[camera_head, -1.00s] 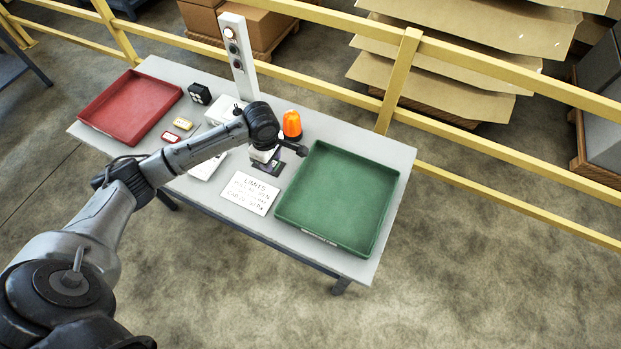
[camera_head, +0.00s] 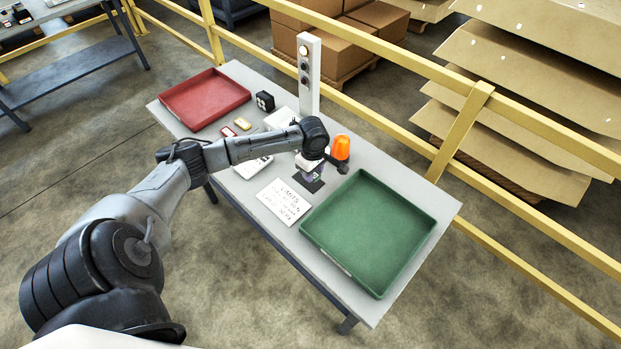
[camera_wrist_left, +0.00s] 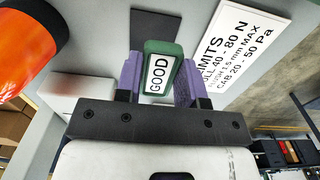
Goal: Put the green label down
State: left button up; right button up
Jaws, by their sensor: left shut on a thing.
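The green label (camera_wrist_left: 160,68), a block with a white face reading GOOD, is between the purple fingers of my left gripper (camera_wrist_left: 158,80) in the left wrist view. The gripper is shut on it. In the head view my left gripper (camera_head: 309,166) is over the table between the orange beacon and the limits card, near a dark pad (camera_head: 311,186). The label cannot be made out clearly there. The dark pad also shows just beyond the label in the wrist view (camera_wrist_left: 155,22). My right gripper is not in view.
The green tray (camera_head: 394,286) is right of the gripper, and the red tray (camera_head: 205,98) is at the far left. The orange beacon (camera_head: 341,147) stands close by. The limits card (camera_head: 284,201) lies in front. Red (camera_head: 228,131) and yellow (camera_head: 242,123) labels lie further left. A signal post (camera_head: 309,75) stands behind.

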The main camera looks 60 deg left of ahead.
pick_arm(q)
jog(key=shift+w+a+f, duration=0.15)
jog(key=shift+a+f, duration=0.4)
jog(key=shift+a, duration=0.3)
jog(key=shift+f+b, duration=0.6)
jog(key=shift+f, duration=1.45)
jog(key=o, duration=0.9)
jog(key=shift+f, duration=0.1)
notch_tip(320, 180, up, 12)
jog(key=shift+r+p, duration=0.15)
jog(key=shift+p, duration=1)
